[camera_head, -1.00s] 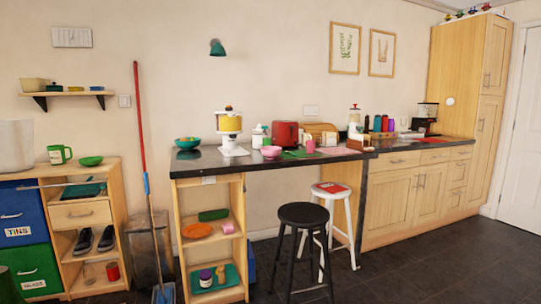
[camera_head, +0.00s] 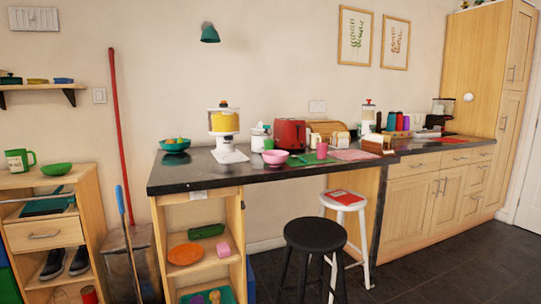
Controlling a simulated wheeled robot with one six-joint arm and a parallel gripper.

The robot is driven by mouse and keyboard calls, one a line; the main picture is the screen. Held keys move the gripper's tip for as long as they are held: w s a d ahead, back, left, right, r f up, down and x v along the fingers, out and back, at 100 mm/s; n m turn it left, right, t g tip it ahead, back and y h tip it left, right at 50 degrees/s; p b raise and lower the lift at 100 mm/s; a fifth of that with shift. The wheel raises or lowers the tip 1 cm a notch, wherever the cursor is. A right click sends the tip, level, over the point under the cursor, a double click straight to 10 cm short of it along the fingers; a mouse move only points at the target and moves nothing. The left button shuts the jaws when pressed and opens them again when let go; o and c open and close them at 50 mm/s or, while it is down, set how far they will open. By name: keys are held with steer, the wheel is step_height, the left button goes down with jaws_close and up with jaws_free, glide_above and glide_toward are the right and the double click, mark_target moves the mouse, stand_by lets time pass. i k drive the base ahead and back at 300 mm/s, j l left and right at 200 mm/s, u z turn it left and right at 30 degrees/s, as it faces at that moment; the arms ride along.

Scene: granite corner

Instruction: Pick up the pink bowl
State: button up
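A white and green container (camera_head: 260,138) stands behind the bowl. The bowl is some distance away from me. My gripper is not in view.
A black stool (camera_head: 316,236) and a white stool (camera_head: 344,205) with a red item on it stand before the counter. A red toaster (camera_head: 290,135) stands behind the bowl. A red pole (camera_head: 120,140) leans at the left. Dark floor (camera_head: 450,262) is clear at the right.

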mark_target(273, 158)
steer(key=i+j, duration=0.15)
steer(key=i, duration=0.7)
steer(key=i+j, duration=0.15)
steer(key=i, duration=0.75)
steer(key=i+j, duration=0.2)
steer(key=i, duration=0.65)
